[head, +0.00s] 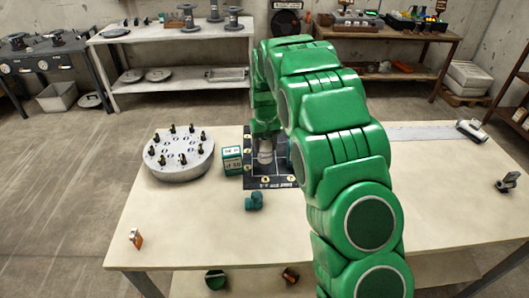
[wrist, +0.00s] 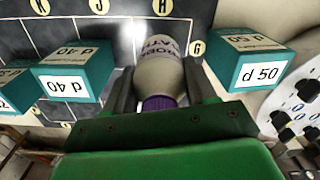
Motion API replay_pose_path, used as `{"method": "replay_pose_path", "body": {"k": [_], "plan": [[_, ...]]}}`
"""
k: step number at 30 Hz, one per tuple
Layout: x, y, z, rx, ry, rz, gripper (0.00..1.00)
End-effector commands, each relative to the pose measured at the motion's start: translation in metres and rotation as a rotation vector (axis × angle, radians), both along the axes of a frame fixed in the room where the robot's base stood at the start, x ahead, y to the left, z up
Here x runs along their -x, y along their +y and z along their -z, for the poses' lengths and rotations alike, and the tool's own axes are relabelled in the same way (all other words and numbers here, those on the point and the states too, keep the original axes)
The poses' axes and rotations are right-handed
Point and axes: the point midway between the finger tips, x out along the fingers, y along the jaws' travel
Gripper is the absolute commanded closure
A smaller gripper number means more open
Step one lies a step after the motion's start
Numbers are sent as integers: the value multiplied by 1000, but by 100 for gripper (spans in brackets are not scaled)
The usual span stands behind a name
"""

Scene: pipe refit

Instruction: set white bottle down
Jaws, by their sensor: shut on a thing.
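The white bottle (wrist: 160,72) has a purple cap (wrist: 158,103) and dark lettering, partly readable. It also shows in the head view (head: 265,156), below my wrist. My gripper (wrist: 160,84) is shut on it, with one dark finger on each side. The bottle is over the dark lettered mat (wrist: 70,12), between the marks H and G at the top of the wrist view. I cannot tell whether its base touches the mat. In the head view my green arm hides part of the mat.
Teal boxes stand close on both sides: one marked d 50 (wrist: 262,72) and one marked d 40 (wrist: 68,83). A round flange with several studs (head: 178,158) stands left of the mat. A teal fitting (head: 254,201) lies in front. The table's front left is mostly clear.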

Motion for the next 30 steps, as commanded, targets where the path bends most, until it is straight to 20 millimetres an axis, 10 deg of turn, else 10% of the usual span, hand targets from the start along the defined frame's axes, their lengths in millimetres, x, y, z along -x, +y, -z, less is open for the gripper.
{"method": "replay_pose_path", "body": {"k": [30], "plan": [[-12,2,47,0,0,0,81]]}}
